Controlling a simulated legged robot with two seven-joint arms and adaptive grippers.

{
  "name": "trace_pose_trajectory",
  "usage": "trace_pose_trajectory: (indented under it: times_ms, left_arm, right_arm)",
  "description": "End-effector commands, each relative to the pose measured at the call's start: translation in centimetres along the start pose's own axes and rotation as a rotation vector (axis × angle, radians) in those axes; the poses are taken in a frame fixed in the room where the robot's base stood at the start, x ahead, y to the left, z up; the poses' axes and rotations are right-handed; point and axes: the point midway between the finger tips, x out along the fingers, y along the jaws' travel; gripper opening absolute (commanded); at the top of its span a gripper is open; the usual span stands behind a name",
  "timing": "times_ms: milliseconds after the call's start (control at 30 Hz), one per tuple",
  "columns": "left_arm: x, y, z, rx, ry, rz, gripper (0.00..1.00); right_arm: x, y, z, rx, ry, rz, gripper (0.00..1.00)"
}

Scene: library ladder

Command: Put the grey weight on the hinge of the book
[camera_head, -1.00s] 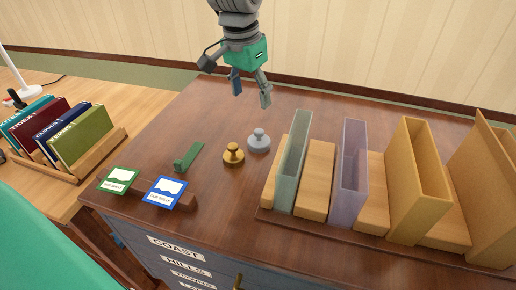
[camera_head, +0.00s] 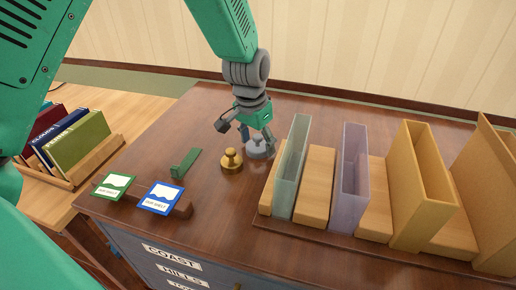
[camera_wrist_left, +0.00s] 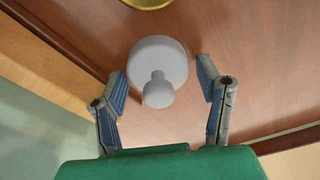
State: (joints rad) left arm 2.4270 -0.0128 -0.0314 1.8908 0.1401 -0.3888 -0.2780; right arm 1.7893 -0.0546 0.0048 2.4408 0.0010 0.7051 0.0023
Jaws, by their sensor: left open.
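The grey weight (camera_head: 261,150), a round disc with a knob, stands upright on the dark wooden cabinet top. My left gripper (camera_head: 254,136) is open and comes down over it from behind, hiding part of it. In the left wrist view the grey weight (camera_wrist_left: 158,58) lies between the two spread fingers (camera_wrist_left: 163,84), with a gap to each side. Several upright books, one olive green (camera_head: 80,139), are in a wooden rack at the left; no hinge can be made out. My right gripper is not in view.
A brass weight (camera_head: 231,162) stands close left of the grey one. A green angled piece (camera_head: 185,163) lies further left, behind two label cards (camera_head: 161,197). A rack with upright coloured holders (camera_head: 291,170) stands close to the right. The cabinet top behind the green piece is clear.

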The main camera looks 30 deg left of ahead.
Motion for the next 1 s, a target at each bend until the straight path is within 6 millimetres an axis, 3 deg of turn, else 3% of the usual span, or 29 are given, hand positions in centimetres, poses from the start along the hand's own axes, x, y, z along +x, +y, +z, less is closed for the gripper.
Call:
trace_pose_trajectory:
  times_ms: [233, 400, 733, 1000]
  left_arm:
    - [0.1, 0.0, 0.0, 0.0, 0.001, 0.0, 0.6]
    - [0.2, 0.0, 0.0, 0.0, 0.0, 0.0, 0.02]
    - [-0.6, 0.0, -0.2, 0.0, 0.004, 0.0, 0.0]
    - [-5.7, 0.0, -1.0, 0.001, 0.007, -0.001, 0.0]
  right_arm:
    - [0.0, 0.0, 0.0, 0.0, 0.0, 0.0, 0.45]
    - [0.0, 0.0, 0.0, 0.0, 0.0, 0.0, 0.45]
    - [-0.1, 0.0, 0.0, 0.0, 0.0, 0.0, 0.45]
    - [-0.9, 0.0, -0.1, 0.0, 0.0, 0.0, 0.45]
